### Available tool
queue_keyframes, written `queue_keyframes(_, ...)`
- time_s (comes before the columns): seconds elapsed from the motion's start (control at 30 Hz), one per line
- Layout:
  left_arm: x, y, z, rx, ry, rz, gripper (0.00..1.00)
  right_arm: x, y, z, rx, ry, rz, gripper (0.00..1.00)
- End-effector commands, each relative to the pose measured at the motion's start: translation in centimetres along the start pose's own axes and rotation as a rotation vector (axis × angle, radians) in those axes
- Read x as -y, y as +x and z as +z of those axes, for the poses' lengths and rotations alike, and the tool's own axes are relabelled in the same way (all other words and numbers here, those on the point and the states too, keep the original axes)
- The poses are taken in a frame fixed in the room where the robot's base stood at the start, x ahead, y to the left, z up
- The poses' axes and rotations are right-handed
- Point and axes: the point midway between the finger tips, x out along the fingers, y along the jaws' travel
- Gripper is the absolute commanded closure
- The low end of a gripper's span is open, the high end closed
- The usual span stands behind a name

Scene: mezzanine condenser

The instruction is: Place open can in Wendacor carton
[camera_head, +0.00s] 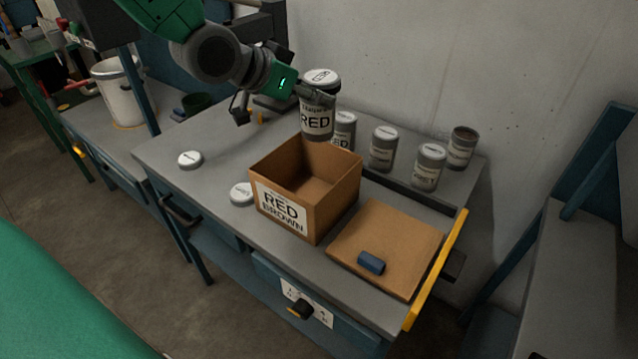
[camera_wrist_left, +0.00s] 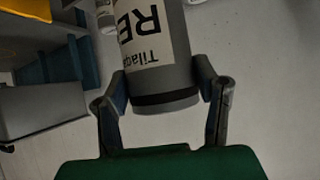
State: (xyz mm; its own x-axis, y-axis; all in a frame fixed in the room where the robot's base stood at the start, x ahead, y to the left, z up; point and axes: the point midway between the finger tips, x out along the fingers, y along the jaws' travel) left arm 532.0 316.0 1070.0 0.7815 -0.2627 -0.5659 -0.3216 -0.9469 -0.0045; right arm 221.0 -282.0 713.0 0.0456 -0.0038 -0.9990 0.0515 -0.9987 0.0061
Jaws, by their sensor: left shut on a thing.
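My left gripper (camera_head: 316,98) is shut on a grey can (camera_head: 317,122) with a white label reading RED. The can is upright, raised at the open carton's back edge. In the left wrist view the same can (camera_wrist_left: 152,50) sits between both fingers, its label upside down. A white lid-like top (camera_head: 322,76) shows just above the fingers; I cannot tell for sure that it belongs to this can. The cardboard carton (camera_head: 282,208) reads RED BROWN; I cannot read Wendacor. Its visible inside looks empty. A can without a white lid (camera_head: 461,147) stands at the back right.
Lidded cans (camera_head: 383,150) stand along the back, another (camera_head: 429,168) farther right. Loose white lids lie left of the carton (camera_head: 190,159) and against it (camera_head: 241,193). A brown board (camera_head: 405,250) bears a blue block (camera_head: 371,263).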

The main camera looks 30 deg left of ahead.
Motion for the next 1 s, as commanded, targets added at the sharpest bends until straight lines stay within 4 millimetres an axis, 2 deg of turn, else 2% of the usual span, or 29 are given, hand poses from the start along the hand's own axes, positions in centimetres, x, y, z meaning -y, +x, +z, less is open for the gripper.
queue_keyframes(0.2, 0.0, 3.4, 4.9, 0.009, -0.003, 0.001, 0.97, 0.0, 1.3, 0.2, 0.002, 0.000, 0.000, 0.60)
queue_keyframes(0.4, 0.0, 6.2, 8.9, 0.006, -0.002, 0.002, 0.97, 0.0, 2.3, 0.2, 0.002, 0.000, 0.000, 0.60)
queue_keyframes(0.53, -0.1, 7.2, 10.4, 0.004, 0.000, 0.000, 0.97, 0.0, 2.6, 0.2, 0.001, 0.000, 0.000, 0.60)
queue_keyframes(0.67, -0.1, 7.6, 10.9, 0.001, 0.000, 0.000, 0.97, 0.0, 2.7, 0.2, 0.001, 0.000, 0.000, 0.60)
queue_keyframes(0.9, 0.0, 9.6, 13.8, 0.003, -0.001, 0.001, 0.97, 0.0, 3.3, 0.2, 0.001, 0.000, 0.000, 0.60)
queue_keyframes(1.0, 0.0, 9.8, 14.2, 0.001, -0.001, 0.000, 0.97, 0.0, 3.4, 0.2, 0.001, 0.000, 0.000, 0.60)
